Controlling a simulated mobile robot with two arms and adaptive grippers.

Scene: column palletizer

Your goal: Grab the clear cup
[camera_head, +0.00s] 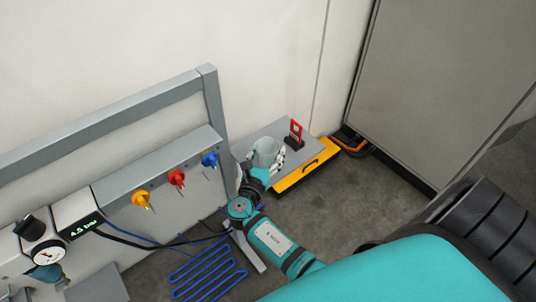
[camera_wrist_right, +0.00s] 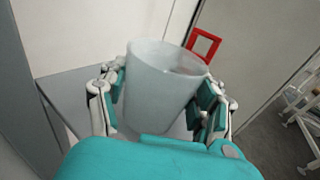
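The clear cup (camera_head: 266,152), a translucent greyish tumbler with a wide open rim, stands on a grey surface in the head view. My right gripper (camera_head: 266,163) reaches around the cup from the near side. In the wrist view the teal pads of the right gripper (camera_wrist_right: 163,95) lie close along both sides of the cup; whether they press on it cannot be told. My left gripper is not in view.
A red frame-shaped piece (camera_head: 296,132) stands just behind and right of the cup. A grey panel with coloured knobs (camera_head: 177,178) stands left of my right arm, and a tall grey cabinet (camera_head: 440,80) stands right.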

